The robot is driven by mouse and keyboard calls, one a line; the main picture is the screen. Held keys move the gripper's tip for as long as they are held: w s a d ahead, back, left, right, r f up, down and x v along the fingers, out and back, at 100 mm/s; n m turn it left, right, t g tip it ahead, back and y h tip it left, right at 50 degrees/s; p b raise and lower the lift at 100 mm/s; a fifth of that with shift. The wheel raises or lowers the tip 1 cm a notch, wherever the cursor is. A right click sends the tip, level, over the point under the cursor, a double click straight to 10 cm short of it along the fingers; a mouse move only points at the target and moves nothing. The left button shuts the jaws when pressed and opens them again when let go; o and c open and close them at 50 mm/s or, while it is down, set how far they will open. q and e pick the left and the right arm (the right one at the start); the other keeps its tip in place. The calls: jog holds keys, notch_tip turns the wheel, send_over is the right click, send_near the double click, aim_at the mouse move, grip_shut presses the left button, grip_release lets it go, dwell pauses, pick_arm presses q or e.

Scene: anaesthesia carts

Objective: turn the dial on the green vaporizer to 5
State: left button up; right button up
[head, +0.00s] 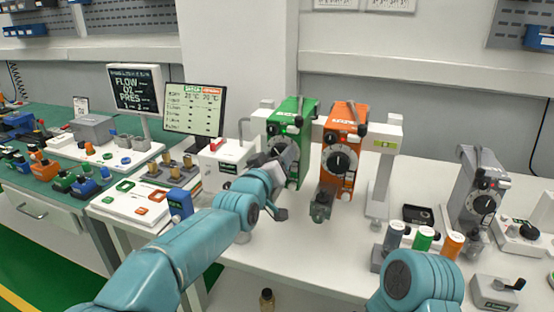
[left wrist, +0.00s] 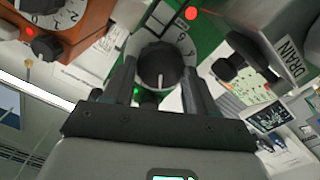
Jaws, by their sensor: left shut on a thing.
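A white line on the dial points toward the bottom of that picture. Some scale marks show on the green face (left wrist: 196,45), but I cannot read the setting surely. My right gripper is not in view.
A grey vaporizer (head: 478,190) stands at the right. Gray, green and orange capped bottles (head: 424,240) stand near the front right. A small monitor (head: 195,110) is left of the green vaporizer. The bench front (head: 290,255) is mostly clear.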

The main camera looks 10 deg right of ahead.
pick_arm(q)
jog(key=o, duration=1.1)
jog(key=shift+c, duration=0.2)
jog(key=shift+s+a, duration=0.1)
jog(key=shift+s+a+b, duration=0.2)
jog(key=shift+s+b, duration=0.1)
jog(key=shift+b, duration=0.05)
jog(key=b+v, duration=0.4)
jog(key=v, duration=1.1)
jog(key=shift+s, duration=0.15)
jog(key=shift+a, duration=0.15)
